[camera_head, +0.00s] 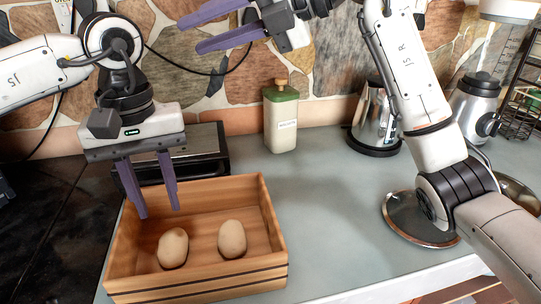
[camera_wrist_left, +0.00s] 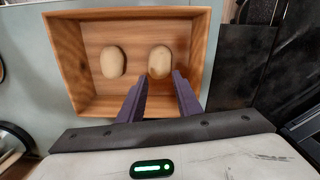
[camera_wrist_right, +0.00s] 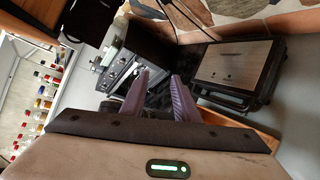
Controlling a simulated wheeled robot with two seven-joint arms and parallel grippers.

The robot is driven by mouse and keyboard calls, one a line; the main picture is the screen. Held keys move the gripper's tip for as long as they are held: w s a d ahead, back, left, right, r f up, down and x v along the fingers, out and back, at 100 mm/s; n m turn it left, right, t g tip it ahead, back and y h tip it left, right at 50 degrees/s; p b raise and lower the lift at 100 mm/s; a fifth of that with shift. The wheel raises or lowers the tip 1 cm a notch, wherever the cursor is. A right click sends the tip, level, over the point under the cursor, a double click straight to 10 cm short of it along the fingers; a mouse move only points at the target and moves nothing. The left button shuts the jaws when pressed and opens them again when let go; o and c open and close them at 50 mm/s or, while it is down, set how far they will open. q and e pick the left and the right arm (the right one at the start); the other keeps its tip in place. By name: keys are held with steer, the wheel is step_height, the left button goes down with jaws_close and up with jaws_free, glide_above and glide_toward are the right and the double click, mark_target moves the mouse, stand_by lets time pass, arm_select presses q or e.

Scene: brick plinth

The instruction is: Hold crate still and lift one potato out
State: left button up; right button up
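A wooden crate (camera_head: 196,283) stands on the grey counter with two potatoes inside. The left potato (camera_head: 173,248) and the right potato (camera_head: 232,239) lie apart on its floor. In the left wrist view the potatoes show as one nearer the fingers (camera_wrist_left: 160,62) and one further left (camera_wrist_left: 113,62). My left gripper (camera_head: 160,214) is open and empty, pointing down over the crate's left side, above the potatoes. My right gripper (camera_head: 190,36) is open and empty, high above and behind the crate, with its fingers pointing left. It is apart from the crate.
A dark appliance with a flat top (camera_head: 197,150) stands right behind the crate. A green-lidded canister (camera_head: 281,117) stands at the back wall. A metal kettle (camera_head: 375,122) and a round metal lid (camera_head: 412,220) are to the right. The counter right of the crate is clear.

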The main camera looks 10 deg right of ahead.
steer(key=s+a+f+h, duration=0.2)
steer(key=a+f+h, duration=0.2)
steer(key=g+h, duration=0.6)
steer(key=h, duration=0.3)
glide_above(271, 221)
steer(key=w, duration=0.2)
steer(key=f, duration=1.8)
steer(key=shift+d, duration=0.2)
step_height(271, 221, down, 10)
steer(key=shift+f, duration=0.1)
steer(key=shift+c, duration=0.4)
jaws_close()
